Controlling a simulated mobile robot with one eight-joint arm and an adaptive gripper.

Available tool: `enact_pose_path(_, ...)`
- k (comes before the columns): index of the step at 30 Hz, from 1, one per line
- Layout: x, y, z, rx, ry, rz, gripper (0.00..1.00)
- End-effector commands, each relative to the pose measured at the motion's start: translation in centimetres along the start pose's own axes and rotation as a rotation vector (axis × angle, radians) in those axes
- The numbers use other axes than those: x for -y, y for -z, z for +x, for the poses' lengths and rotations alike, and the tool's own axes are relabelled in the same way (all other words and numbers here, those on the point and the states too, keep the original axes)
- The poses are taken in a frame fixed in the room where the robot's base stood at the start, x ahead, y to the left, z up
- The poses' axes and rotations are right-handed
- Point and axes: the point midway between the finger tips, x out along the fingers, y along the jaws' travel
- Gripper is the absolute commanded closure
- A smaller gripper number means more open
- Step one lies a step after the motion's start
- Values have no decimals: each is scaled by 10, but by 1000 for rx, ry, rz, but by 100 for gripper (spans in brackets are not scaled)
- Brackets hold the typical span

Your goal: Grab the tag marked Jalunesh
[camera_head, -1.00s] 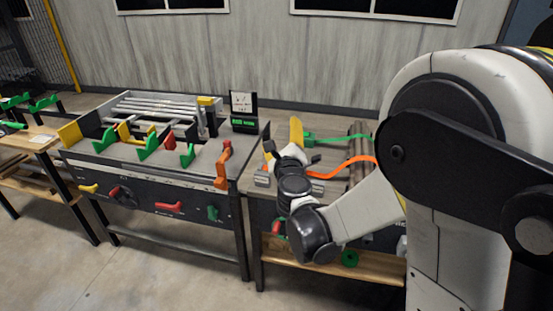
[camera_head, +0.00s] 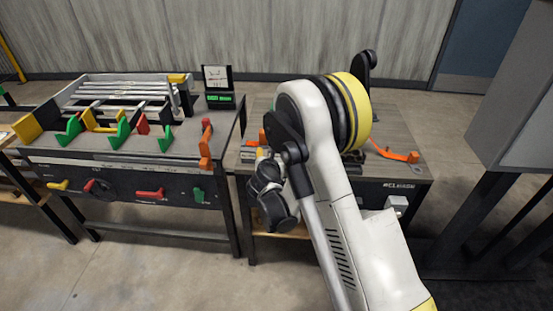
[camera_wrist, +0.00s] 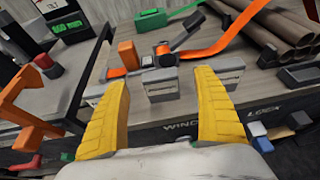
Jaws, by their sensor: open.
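No tag with a readable "Jalunesh" shows, so I cannot tell which piece is the tag. In the wrist view my gripper (camera_wrist: 163,76) is open, with its yellow fingers spread and empty. A small grey block with a pale label strip (camera_wrist: 162,89) lies ahead, between the fingertips in the picture. A similar grey block (camera_wrist: 225,74) lies to the right, near the right fingertip. Another pale labelled piece (camera_wrist: 94,101) is partly hidden by the left finger. The lettering on these is too small to read. In the head view my arm hides most of this area.
An orange strap (camera_wrist: 225,38) and an orange block (camera_wrist: 128,54) lie beyond the blocks. A green piece (camera_wrist: 151,19) and brown pipes (camera_wrist: 280,27) are farther back. A lit green display (camera_head: 220,99) stands on the left bench. Red and orange levers line the bench fronts.

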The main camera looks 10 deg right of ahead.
Motion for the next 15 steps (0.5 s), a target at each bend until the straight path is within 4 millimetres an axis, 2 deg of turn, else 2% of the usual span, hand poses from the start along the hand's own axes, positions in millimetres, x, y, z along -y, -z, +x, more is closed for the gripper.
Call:
enact_pose_path(8, 0, 5, 42, 1, 1, 0, 21)
enact_pose_path(15, -1, 2, 45, 1, 0, -2, 21)
